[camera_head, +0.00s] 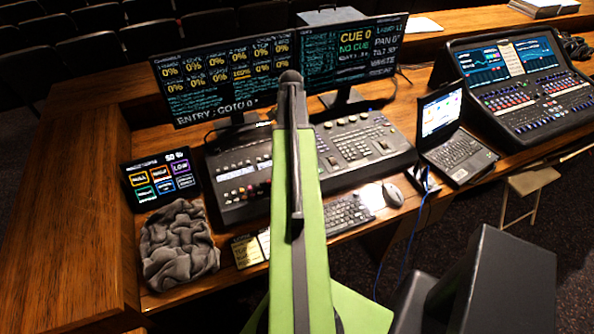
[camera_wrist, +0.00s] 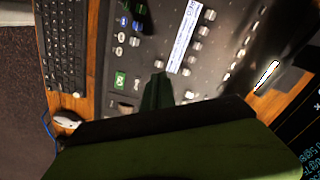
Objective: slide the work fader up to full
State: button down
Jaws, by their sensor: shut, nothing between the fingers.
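The lighting console (camera_head: 350,180) lies on the wooden desk, with rows of keys and small sliders; my green arm covers its middle in the head view. In the wrist view the console's dark panel (camera_wrist: 225,70) shows turned sideways, with several pale slider caps beside a lit label strip (camera_wrist: 183,36). I cannot tell which cap is the work fader; no readable label marks it. My gripper (camera_wrist: 158,90) shows as a narrow dark green tip over the panel, shut and empty. Whether it touches the panel or a cap is unclear. In the head view it is hidden behind my arm.
Two monitors (camera_head: 222,83) stand behind the console; the left one shows several 0% readings. A laptop (camera_head: 455,140) and sound desk (camera_head: 525,85) are to the right. A keyboard (camera_head: 347,212), mouse (camera_head: 392,194), touch panel (camera_head: 160,178) and grey cloth (camera_head: 178,245) lie near.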

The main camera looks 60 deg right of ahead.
notch_tip(320, 180, up, 3)
jog(key=shift+f+p, duration=0.2)
jog(key=shift+p, duration=0.7)
jog(key=s+a+r+p, duration=0.2)
jog(key=s+a, duration=0.5)
jog(key=a, duration=0.2)
jog(key=shift+s+a, duration=0.15)
jog(key=shift+a, duration=0.05)
